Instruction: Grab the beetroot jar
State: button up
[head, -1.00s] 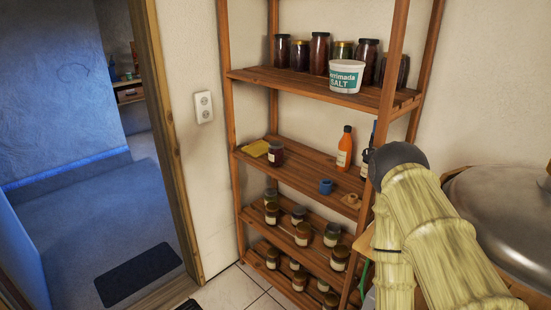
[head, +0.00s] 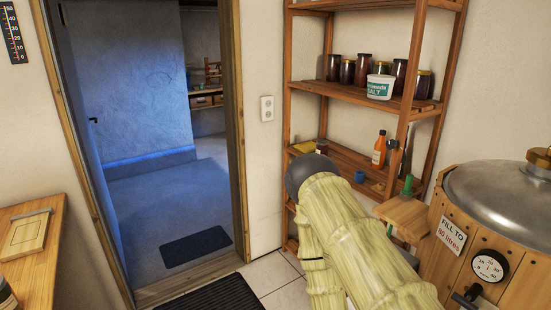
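A small dark red jar (head: 321,147) with a pale label stands on the middle shelf of the wooden rack, beside a yellow cloth. Several dark jars (head: 348,72) stand on the shelf above, around a white salt tub. No label reading beetroot is legible, so I cannot tell which jar is the beetroot one. My arm, in a pale green bamboo-like cover with a dark grey rounded joint, crosses the lower middle and hides most of the lower shelves. My gripper is not in view.
The wooden rack (head: 413,118) stands against the back wall. A wood-clad vat (head: 520,245) with a metal lid and a small wooden ledge (head: 402,216) are at right. An open doorway is left of the rack. A wooden table (head: 35,262) is at far left.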

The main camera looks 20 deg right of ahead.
aim_at(322, 145)
jog(key=u, duration=0.05)
jog(key=i, duration=1.3)
jog(key=z, duration=0.7)
